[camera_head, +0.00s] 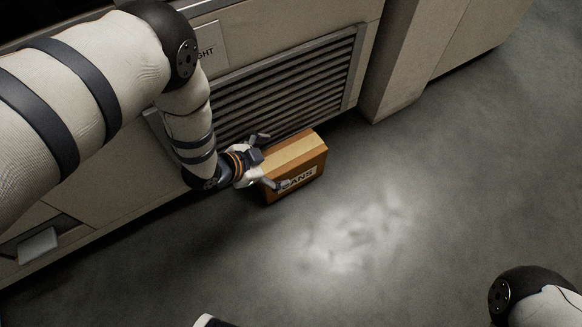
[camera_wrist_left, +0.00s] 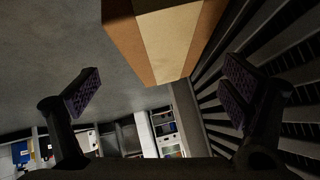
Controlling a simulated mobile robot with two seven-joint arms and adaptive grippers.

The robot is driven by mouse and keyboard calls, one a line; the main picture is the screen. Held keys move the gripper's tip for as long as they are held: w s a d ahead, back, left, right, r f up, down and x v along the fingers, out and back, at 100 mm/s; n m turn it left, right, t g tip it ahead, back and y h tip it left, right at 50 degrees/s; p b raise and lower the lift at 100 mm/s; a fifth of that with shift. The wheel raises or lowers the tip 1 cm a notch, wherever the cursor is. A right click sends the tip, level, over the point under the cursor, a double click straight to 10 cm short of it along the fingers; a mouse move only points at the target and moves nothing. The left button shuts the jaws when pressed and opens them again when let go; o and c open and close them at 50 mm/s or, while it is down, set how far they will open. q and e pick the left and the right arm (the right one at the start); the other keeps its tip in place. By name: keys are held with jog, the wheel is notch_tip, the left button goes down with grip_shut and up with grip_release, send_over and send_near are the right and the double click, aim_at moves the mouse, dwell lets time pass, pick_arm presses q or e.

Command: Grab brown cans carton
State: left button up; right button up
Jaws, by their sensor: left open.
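The brown cans carton (camera_head: 298,163) sits on the floor against the slatted vent, with a pale tape strip on top and a label reading "CANS" on its front side. My left gripper (camera_head: 268,161) is at the carton's left end, open, with its fingers spread to either side of that end. In the left wrist view the carton (camera_wrist_left: 168,40) shows at the top, between and beyond the two open fingertips (camera_wrist_left: 160,95). Nothing is between the fingers there, and I cannot tell whether either touches the carton. My right gripper is not in view; only part of my right arm shows at lower right.
The slatted vent (camera_head: 285,88) of a counter stands right behind the carton. A pillar (camera_head: 405,60) juts out to the right of it. The grey floor (camera_head: 400,220) in front and to the right is clear. Shelves with goods (camera_wrist_left: 165,130) show far off in the wrist view.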

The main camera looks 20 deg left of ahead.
aim_at(284, 158)
pick_arm(q)
jog(key=b+x, duration=0.3)
jog(key=x, duration=0.3)
jog(key=shift+w+a+r+b, duration=0.1)
jog(key=shift+a+b, duration=0.05)
jog(key=shift+b, duration=0.2)
jog(key=shift+r, duration=0.1)
jog(key=c, duration=1.8)
